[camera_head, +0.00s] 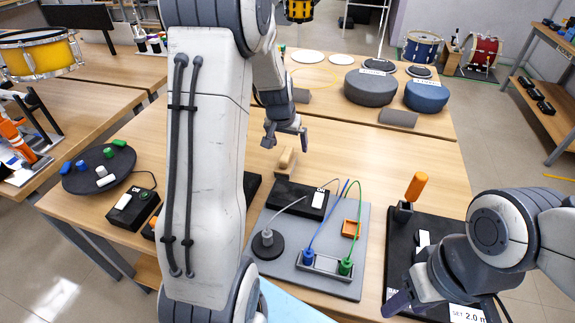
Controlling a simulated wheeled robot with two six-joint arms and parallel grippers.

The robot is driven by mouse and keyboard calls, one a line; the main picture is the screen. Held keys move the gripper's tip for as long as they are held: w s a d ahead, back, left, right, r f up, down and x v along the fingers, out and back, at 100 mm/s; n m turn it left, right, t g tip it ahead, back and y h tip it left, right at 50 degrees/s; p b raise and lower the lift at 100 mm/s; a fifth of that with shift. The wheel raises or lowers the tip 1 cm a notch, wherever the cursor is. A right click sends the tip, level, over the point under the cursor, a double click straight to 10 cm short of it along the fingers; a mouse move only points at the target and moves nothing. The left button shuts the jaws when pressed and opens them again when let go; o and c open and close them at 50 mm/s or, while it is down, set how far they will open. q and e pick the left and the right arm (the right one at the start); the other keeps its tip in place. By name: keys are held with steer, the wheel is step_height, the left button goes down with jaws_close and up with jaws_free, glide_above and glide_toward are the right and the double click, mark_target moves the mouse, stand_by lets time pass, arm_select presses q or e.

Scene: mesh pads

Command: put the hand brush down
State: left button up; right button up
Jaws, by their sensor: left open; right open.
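A small tan wooden piece, which looks like the hand brush (287,161), rests on the wooden table just below my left gripper. My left gripper (286,136) is open, pointing down over the table behind the grey board. A small gap shows between its fingers and the brush, and nothing is held in it. My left arm hides part of the table.
A grey board (375,240) with cables and sockets lies in front of the brush. A black tray (398,240) with an orange-handled tool (416,187) stands right of it. A black round plate (97,172) with small cylinders is at left. The table right of the brush is clear.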

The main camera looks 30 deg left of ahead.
mark_target(285, 153)
arm_select(q)
steer(key=shift+n, duration=0.3)
steer(key=a+f, duration=0.1)
steer(key=w+f, duration=0.1)
steer(key=f, duration=0.1)
steer(key=a+f, duration=0.1)
steer(key=shift+w+a+f, duration=0.3)
steer(key=shift+x, duration=3.15)
steer(key=shift+s+d, duration=0.1)
jaws_close()
